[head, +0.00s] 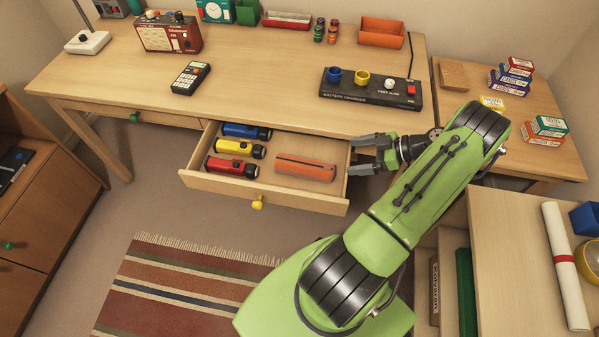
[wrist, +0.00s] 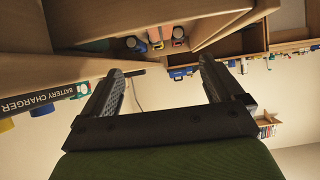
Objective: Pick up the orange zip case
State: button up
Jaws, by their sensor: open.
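The orange zip case (head: 305,168) lies flat in the right part of the open drawer (head: 270,192), with a dark zip line along it. My gripper (head: 356,156) is open and empty at the drawer's right end, its fingers pointing left towards the case. A gap separates the fingertips from the case. In the wrist view my gripper (wrist: 160,68) shows two spread fingers with nothing between them.
Blue (head: 247,130), yellow (head: 235,147) and red (head: 232,167) torches lie in the drawer's left part. The desk top (head: 270,85) overhangs the drawer's back, with a battery charger (head: 370,90) above my gripper. A side table (head: 520,150) stands right.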

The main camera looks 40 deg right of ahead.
aim_at(308, 164)
jog(key=b+x, duration=0.3)
jog(key=x, duration=1.3)
jog(key=shift+f, duration=0.25)
jog(key=shift+s, duration=0.1)
jog(key=shift+c, duration=0.2)
